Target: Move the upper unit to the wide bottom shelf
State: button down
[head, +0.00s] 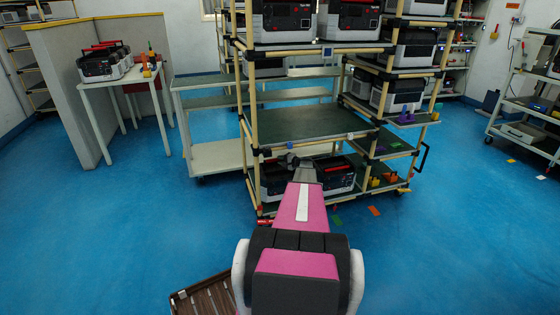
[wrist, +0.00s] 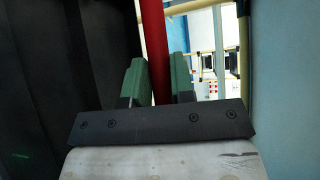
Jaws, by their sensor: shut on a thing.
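My gripper (wrist: 158,82) has two green fingers shut around a red bar (wrist: 155,50), which looks like a unit's handle. A dark surface, probably the unit's body, fills the left of the wrist view. In the head view my arm reaches to the rack's wide bottom shelf (head: 290,208). Two black-and-grey units stand at that level, one left (head: 271,180) and one right (head: 338,175) of my gripper (head: 297,160). My arm partly hides both, so I cannot tell for sure which is held. Two more units, left (head: 284,20) and right (head: 350,18), sit on the top shelf.
The rack's wide middle shelf (head: 305,125) is bare. The narrower side shelves hold more units (head: 398,93) and small coloured parts. A white table (head: 125,78) with units stands at left, a trolley (head: 525,135) at right. Blue floor is open on both sides.

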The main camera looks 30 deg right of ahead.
aim_at(282, 173)
jog(key=shift+s+r, duration=0.25)
jog(key=shift+s, duration=0.35)
jog(key=shift+f, duration=1.8)
jog(key=c, duration=1)
grip_release()
jog(key=shift+f, duration=0.2)
jog(key=v, duration=1.2)
